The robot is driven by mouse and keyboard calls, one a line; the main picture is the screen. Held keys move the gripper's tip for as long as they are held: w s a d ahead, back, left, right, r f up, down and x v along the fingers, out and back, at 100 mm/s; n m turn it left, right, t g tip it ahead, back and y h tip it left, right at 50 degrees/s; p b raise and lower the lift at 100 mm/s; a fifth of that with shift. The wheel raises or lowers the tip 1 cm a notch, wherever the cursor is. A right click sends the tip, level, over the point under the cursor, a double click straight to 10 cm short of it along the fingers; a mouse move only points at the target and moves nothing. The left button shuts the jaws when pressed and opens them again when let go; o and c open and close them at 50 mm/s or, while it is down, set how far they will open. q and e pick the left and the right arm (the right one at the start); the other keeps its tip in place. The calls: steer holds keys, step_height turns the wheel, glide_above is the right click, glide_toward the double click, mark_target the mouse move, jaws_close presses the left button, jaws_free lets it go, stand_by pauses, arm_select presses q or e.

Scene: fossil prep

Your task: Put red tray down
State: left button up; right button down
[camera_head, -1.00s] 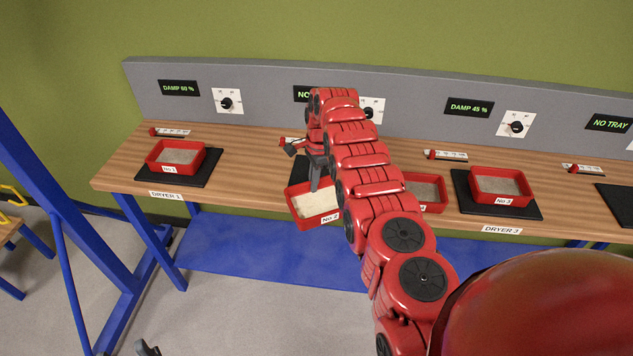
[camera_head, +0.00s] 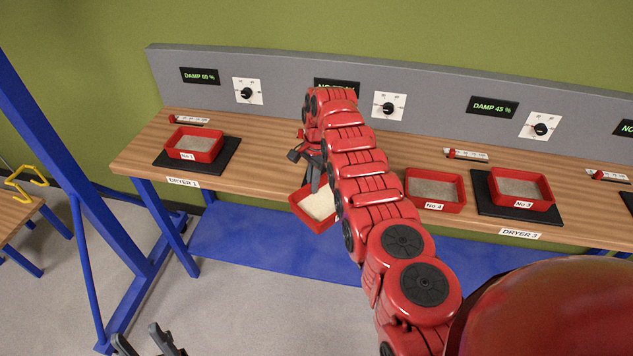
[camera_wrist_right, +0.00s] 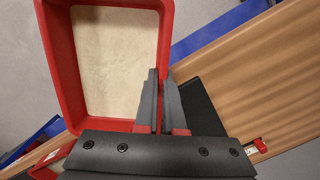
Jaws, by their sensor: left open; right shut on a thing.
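In the head view my arm hides that mat. My left gripper (camera_head: 148,345) is open and empty at the bottom left, away from the bench.
Tray No 1 (camera_head: 193,155) and tray No 3 (camera_head: 522,204) sit on black mats. Tray No 4 (camera_head: 434,206) stands on bare wood (camera_head: 262,160) between the arm and tray No 3. A grey panel (camera_head: 290,86) with dials backs the bench. A blue post (camera_head: 75,175) stands at left.

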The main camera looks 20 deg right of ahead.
steer(key=shift+a+n, duration=0.3)
steer(key=shift+a, duration=0.05)
